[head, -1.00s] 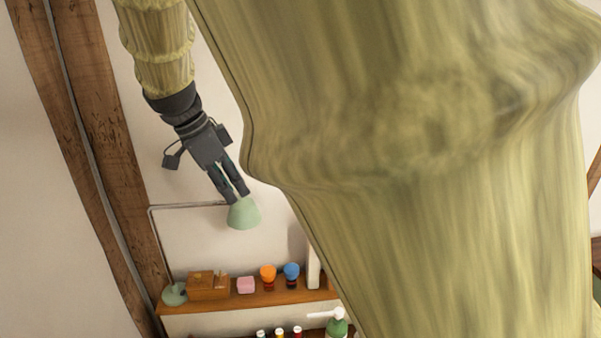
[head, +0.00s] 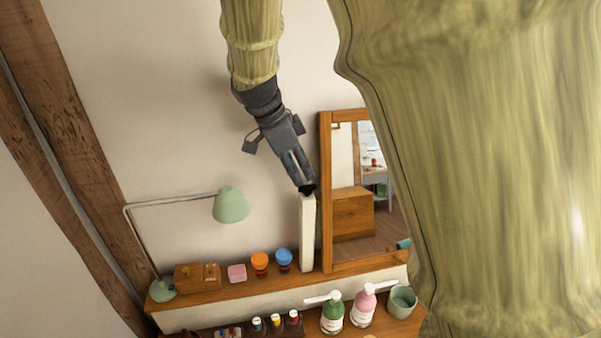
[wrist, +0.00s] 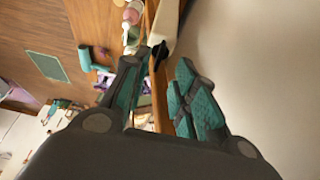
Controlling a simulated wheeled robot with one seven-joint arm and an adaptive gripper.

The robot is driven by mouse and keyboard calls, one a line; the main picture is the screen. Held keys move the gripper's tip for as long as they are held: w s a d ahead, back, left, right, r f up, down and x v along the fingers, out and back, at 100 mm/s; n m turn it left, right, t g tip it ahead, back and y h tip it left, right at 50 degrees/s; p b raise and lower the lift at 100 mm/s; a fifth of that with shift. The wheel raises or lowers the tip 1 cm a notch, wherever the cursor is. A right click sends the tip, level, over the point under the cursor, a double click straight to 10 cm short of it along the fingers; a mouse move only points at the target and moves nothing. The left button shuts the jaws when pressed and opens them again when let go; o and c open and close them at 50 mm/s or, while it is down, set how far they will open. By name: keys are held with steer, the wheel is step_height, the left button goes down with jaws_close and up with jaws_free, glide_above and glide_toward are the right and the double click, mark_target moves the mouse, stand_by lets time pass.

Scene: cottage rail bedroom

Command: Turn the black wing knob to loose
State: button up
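The black wing knob (head: 308,188) is a small dark shape at the top of an upright white post (head: 308,235) beside the mirror. My gripper (head: 302,180) points down at it from above, its fingertips very close to it. In the wrist view the knob (wrist: 159,54) shows as a dark shape just beyond the gap between my teal-padded fingers (wrist: 160,78). The fingers are apart with nothing clearly held between them. I cannot tell whether a fingertip touches the knob. The knob's wing angle and any markings are too small to read.
A wood-framed mirror (head: 326,195) stands right of the post. A green lamp (head: 231,205) reaches out at left. The wooden shelf (head: 215,294) holds a box, a pink block and orange and blue knobs. Pump bottles (head: 333,315) and a cup (head: 402,301) stand lower right.

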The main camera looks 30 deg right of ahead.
mark_target(305, 185)
steer(key=shift+p+x, duration=0.65)
steer(key=shift+x, duration=1.4)
steer(key=shift+s+a, duration=0.1)
